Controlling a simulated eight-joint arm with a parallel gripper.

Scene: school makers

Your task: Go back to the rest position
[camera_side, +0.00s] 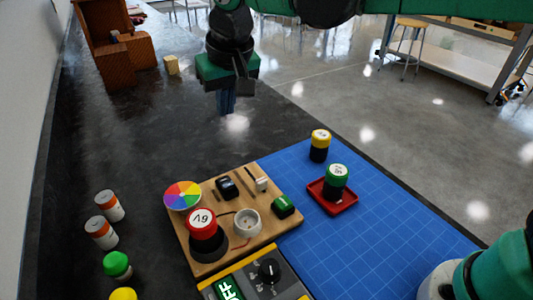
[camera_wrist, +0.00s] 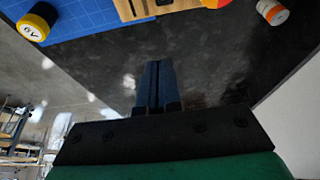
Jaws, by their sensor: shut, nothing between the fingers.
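My gripper (camera_side: 227,103) hangs above the dark table at the upper middle of the side view, beyond the wooden board. Its blue fingers point down and are shut with nothing between them. In the wrist view the closed fingers (camera_wrist: 155,75) show at the centre, with only dark tabletop past their tips. The gripper touches nothing that I can see.
A wooden board (camera_side: 182,235) carries a colour wheel, a red-topped cylinder and small parts. A blue mat (camera_side: 375,230) holds a yellow-topped cylinder (camera_side: 320,145) and a red tray (camera_side: 348,204) with a green-topped cylinder (camera_side: 336,181). A multimeter (camera_side: 268,270) sits in front.

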